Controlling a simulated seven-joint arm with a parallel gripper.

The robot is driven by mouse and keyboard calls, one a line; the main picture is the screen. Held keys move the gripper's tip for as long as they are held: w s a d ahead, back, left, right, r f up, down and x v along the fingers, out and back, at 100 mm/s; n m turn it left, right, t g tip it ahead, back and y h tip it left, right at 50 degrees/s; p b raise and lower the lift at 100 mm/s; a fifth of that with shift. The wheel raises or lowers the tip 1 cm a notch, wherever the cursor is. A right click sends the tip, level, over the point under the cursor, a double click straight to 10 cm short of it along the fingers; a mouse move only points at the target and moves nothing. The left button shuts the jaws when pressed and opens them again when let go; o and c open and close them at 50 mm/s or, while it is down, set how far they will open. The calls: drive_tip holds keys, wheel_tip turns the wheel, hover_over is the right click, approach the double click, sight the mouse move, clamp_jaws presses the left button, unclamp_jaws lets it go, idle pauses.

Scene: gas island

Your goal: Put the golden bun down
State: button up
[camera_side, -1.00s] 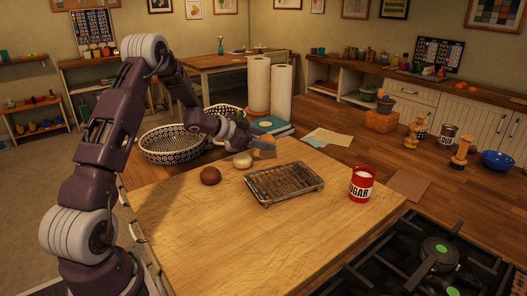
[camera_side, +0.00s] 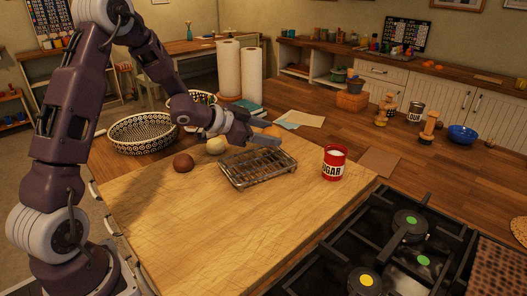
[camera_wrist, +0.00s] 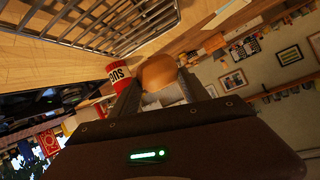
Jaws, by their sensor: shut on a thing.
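The golden bun (camera_wrist: 158,73) is between the two fingers of my gripper (camera_wrist: 158,88) in the wrist view. In the side view my gripper (camera_side: 270,138) is shut on the bun, of which only a little golden top (camera_side: 273,130) shows past the fingers. The gripper is just behind the far edge of the wire rack (camera_side: 245,172); I cannot tell its exact height. The rack is empty and stands on the wooden board (camera_side: 215,225). It also shows at the upper left of the wrist view (camera_wrist: 110,22).
A dark brown bun (camera_side: 183,163) and a pale bun (camera_side: 217,146) lie left of the rack. A red sugar tin (camera_side: 333,163) stands to its right. A patterned basket (camera_side: 143,133), paper towel rolls (camera_side: 229,70) and a stove (camera_side: 395,250) surround the board, whose front is clear.

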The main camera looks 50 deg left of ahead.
sight(267, 159)
wheel_tip(267, 159, down, 5)
drive_tip(key=shift+r, duration=0.15)
drive_tip(key=o, duration=1.4)
drive_tip(key=shift+c, duration=0.2)
